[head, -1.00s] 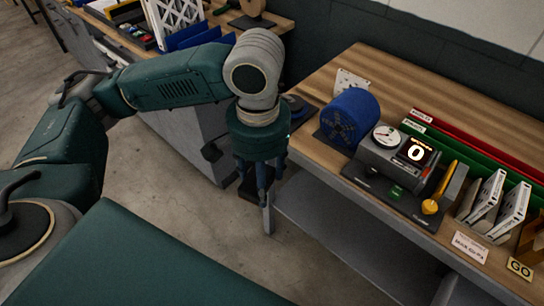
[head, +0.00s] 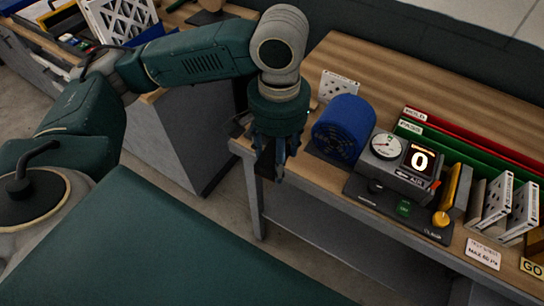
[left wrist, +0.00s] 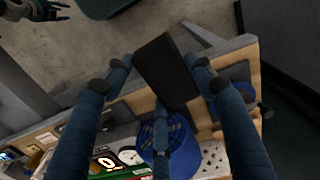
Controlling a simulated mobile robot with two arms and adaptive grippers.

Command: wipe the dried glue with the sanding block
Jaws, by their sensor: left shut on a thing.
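My left gripper (head: 272,170) hangs by the left end of the workbench, in front of the blue round fan unit. In the left wrist view its fingers (left wrist: 165,85) are shut on a dark, flat-faced block, the sanding block (left wrist: 165,70). The block overlaps the bench's front edge in that view; its height above the bench cannot be told. In the head view the block is mostly hidden among the fingers. I cannot make out dried glue in either view. My right gripper (left wrist: 36,9) shows small at the top left of the left wrist view; its opening is unclear.
The blue fan unit (head: 343,130) stands close right of my left gripper. Open floor separates the two benches.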

